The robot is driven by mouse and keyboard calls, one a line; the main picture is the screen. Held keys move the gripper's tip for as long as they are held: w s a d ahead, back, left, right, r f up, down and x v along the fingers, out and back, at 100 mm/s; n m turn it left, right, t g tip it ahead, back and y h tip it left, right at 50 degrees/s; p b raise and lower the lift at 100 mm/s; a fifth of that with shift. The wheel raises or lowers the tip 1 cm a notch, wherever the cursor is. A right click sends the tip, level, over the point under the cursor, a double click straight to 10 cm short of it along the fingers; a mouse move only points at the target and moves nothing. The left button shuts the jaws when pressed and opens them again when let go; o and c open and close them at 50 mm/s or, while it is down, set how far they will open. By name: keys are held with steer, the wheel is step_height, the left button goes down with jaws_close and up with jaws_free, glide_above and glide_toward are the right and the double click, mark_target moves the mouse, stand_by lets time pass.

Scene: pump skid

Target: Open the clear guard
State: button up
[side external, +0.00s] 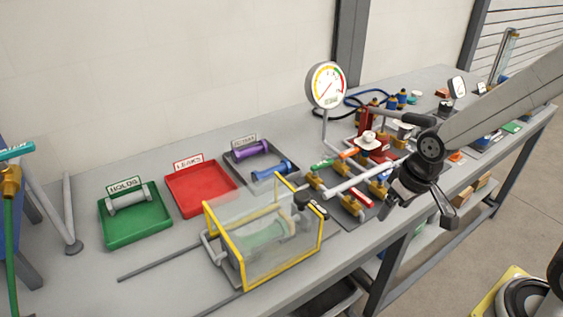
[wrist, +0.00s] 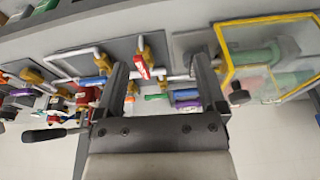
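The clear guard (side external: 303,257) is a see-through box with yellow edges, standing on the bench over a fixture with a green body (side external: 262,238). It appears closed. In the wrist view the guard (wrist: 272,82) is at the upper right, partly cut off. A dark knob (wrist: 238,93) shows at its near edge. My gripper (side external: 424,208) is to the right of the guard in the side view, above the bench's front edge and apart from the guard. In the wrist view its two fingers (wrist: 157,65) are spread, with nothing held between them.
A round gauge (side external: 326,85) rises behind valves and pipes (side external: 350,190) between the guard and my gripper. Two thin rails lie on the bench at the front left.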

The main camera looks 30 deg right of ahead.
steer(key=w+a+r+m+g, duration=0.1)
steer(key=w+a+r+m, duration=0.15)
steer(key=w, duration=0.25)
steer(key=w+a+r+m, duration=0.1)
steer(key=w+a+m, duration=0.1)
steer(key=w+a, duration=0.25)
step_height(320, 180, up, 3)
steer(key=m+g, duration=0.1)
steer(key=m, duration=0.3)
glide_above(302, 195)
steer(key=shift+f, duration=0.1)
steer(key=shift+f, duration=3.8)
jaws_close()
